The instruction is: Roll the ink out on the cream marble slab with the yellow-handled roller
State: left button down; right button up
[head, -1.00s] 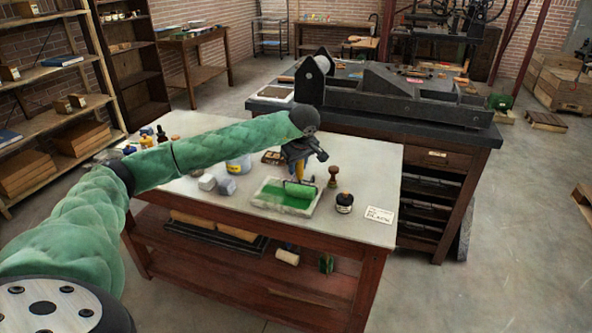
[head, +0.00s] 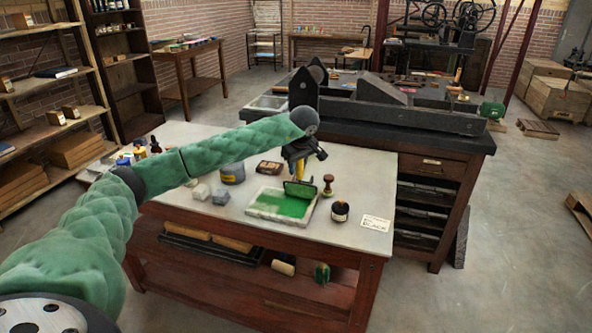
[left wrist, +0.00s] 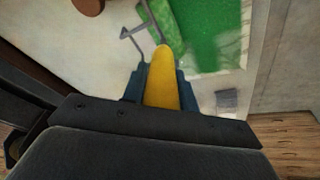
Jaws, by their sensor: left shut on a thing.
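The cream marble slab (head: 262,213) lies on the pale-topped table, with green ink (head: 280,205) spread over much of its face. The slab's edge and ink (left wrist: 215,30) also show at the top of the left wrist view. My left gripper (head: 299,167) is shut on the yellow handle (left wrist: 162,82) of the roller. The roller's green drum (head: 300,189) is at the slab's far right part; I cannot tell whether it touches. Its wire frame (left wrist: 135,35) shows beyond the fingers. My right gripper is not in view.
A wooden-handled stamp (head: 328,186) and a dark ink jar (head: 340,211) stand close right of the slab. A white card (head: 375,223) lies farther right. The press bench (head: 440,145) is behind.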

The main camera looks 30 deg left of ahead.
pick_arm(q)
jog(key=shift+w, duration=0.25)
jog(key=s+d, duration=0.1)
jog(key=s, duration=0.6)
jog(key=shift+s+d+b, duration=0.35)
jog(key=shift+d+b, duration=0.05)
dwell(0.5)
jog(key=shift+s, duration=0.15)
jog(key=s, duration=0.3)
jog(key=shift+s+d+b, duration=0.2)
jog(key=shift+d+b, duration=0.1)
jog(key=shift+d, duration=0.1)
jog(key=shift+r, duration=0.2)
jog(key=shift+r+p, duration=0.55)
jog(key=shift+r, duration=1.35)
